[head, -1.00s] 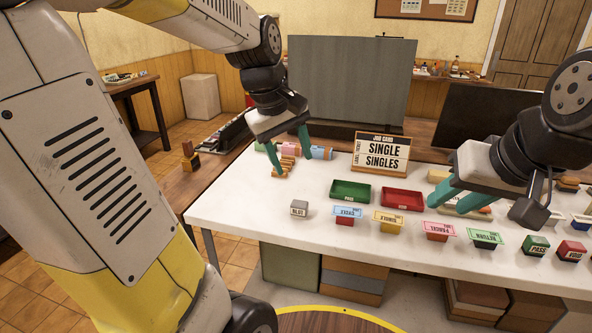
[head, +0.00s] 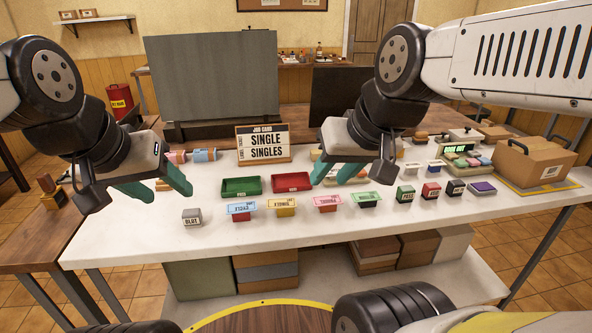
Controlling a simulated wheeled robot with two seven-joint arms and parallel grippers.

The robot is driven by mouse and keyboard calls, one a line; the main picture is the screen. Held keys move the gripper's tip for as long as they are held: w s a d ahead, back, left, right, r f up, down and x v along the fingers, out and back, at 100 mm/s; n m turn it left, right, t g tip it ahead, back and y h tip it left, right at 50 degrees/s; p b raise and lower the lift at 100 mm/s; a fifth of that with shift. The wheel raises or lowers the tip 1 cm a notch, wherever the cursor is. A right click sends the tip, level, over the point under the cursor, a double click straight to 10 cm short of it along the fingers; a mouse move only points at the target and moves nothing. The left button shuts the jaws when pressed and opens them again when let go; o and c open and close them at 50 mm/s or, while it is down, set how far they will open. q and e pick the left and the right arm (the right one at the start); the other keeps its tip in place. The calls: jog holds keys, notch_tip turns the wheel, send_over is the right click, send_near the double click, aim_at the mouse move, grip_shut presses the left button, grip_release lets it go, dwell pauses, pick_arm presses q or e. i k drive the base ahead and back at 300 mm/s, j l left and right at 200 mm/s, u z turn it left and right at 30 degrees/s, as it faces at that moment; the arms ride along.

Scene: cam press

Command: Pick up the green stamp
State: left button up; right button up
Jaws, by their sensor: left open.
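The green stamp (head: 405,194) is a small block with a dark green front and pale lettering that seems to read PASS. It stands on the white table, right of centre, at the left end of a row of small blocks. My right gripper (head: 329,183) hangs over the table to the left of the stamp, apart from it. Its fingers look spread and empty. My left gripper (head: 172,198) is far to the left, above the table's left part, with its teal fingers spread and nothing between them.
A red block (head: 431,192) stands just right of the stamp. A green-labelled holder (head: 366,200) is on its left. A cardboard box (head: 535,163) stands far right. The front table strip is clear.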

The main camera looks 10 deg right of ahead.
aim_at(405, 194)
jog(key=z, duration=1.35)
